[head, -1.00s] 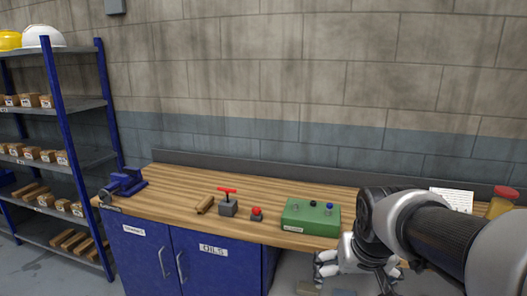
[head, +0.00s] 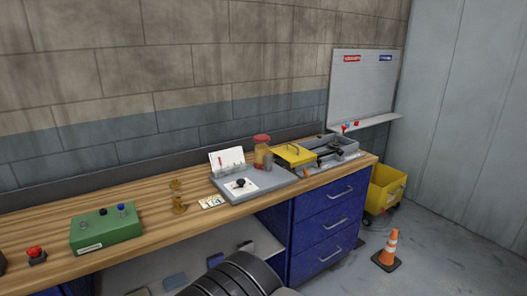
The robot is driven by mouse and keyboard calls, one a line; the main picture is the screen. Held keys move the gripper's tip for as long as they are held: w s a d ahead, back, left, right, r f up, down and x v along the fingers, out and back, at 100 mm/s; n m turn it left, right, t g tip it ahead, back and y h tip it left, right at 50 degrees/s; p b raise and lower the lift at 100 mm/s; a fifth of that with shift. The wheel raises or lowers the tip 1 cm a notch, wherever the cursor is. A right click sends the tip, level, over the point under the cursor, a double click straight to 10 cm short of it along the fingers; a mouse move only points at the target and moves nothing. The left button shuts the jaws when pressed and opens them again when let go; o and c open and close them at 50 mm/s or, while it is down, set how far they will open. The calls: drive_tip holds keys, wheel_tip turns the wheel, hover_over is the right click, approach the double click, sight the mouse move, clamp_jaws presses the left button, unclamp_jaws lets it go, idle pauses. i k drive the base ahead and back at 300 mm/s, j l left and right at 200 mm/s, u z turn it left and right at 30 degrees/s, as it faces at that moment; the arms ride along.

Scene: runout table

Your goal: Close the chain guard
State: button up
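The chain guard looks to be the yellow cover (head: 293,154) with a dark handle, at the right part of the bench in the head view. It sits at the left end of a long grey open-topped housing (head: 350,148). To its right, dark mechanism parts (head: 328,152) lie uncovered in the housing. Whether the cover slides or hinges cannot be told. Only a dark ribbed link of my arm shows at the bottom middle. My gripper is out of view, and nothing of mine touches the yellow cover.
A grey plate (head: 262,186) with a black knob, a card and an amber jar (head: 262,152) stand left of the housing. A green control box (head: 106,230) and red button (head: 36,254) are further left. An orange cone (head: 389,248) and yellow bin (head: 384,190) stand right of the drawers.

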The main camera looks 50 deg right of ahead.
sight(296, 156)
drive_tip(key=z, duration=1.75)
drive_tip(key=i+l+u, duration=0.2)
drive_tip(key=i, duration=0.4)
drive_tip(key=i+l+u, duration=0.15)
drive_tip(key=i+l, duration=0.25)
drive_tip(key=i, duration=0.15)
drive_tip(key=i+l+u, duration=0.2)
drive_tip(key=i+l, duration=0.2)
drive_tip(key=i, duration=0.15)
drive_tip(key=i+l, duration=0.1)
drive_tip(key=i, duration=0.25)
drive_tip(key=i+l+u, duration=0.1)
drive_tip(key=i, duration=0.2)
